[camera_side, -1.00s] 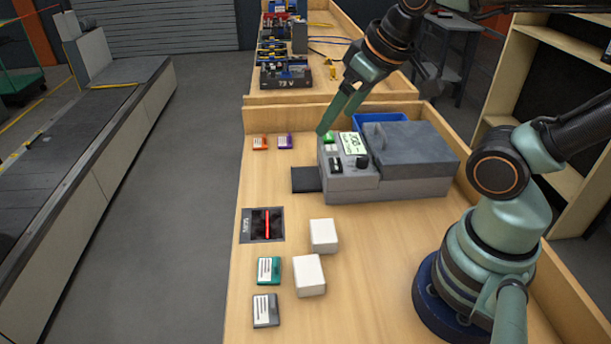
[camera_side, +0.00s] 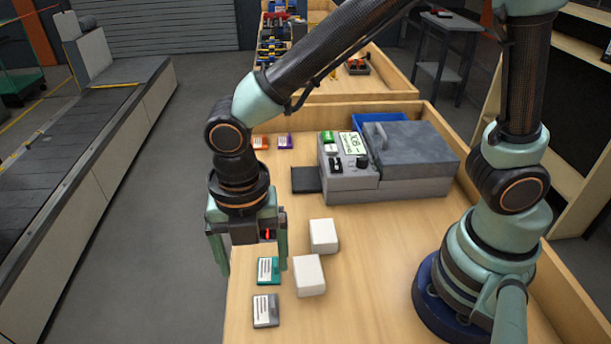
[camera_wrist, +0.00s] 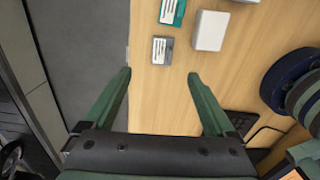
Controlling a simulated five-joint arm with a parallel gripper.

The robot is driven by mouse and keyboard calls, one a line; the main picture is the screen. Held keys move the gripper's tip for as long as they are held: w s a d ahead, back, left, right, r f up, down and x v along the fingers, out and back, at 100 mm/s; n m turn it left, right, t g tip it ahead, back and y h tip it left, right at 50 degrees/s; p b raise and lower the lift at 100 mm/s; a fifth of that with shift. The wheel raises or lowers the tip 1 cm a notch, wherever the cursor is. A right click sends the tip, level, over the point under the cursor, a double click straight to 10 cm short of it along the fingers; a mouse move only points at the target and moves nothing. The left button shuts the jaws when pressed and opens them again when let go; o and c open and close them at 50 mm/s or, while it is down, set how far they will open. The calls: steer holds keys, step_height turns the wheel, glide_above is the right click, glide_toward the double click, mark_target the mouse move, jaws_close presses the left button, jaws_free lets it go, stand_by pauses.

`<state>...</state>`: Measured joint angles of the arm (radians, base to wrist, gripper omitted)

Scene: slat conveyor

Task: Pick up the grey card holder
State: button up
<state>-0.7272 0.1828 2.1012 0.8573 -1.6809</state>
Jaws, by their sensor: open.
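The grey card holder (camera_side: 265,310) lies flat on the wooden table near its front left edge, with a white label on top. My gripper (camera_side: 247,268) hangs over the left edge of the table, behind the grey holder in the side view. Its two fingers are wide apart with nothing between them, as the wrist view shows (camera_wrist: 158,76). A teal card holder (camera_side: 268,270) lies just behind the grey one, close to my right finger.
Two white boxes (camera_side: 309,275) (camera_side: 323,236) stand right of the card holders. An orange holder (camera_side: 260,143) and a purple holder (camera_side: 285,142) lie farther back. A grey machine (camera_side: 390,165) stands at the back right. My gripper mostly hides the scan panel.

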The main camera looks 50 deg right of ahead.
glide_above(266, 309)
steer(key=f, duration=0.6)
steer(key=shift+w+f, duration=0.25)
steer(key=shift+w, duration=0.05)
steer(key=f, duration=0.4)
steer(key=shift+s, duration=0.3)
steer(key=shift+f, duration=0.6)
steer(key=c, duration=1.4)
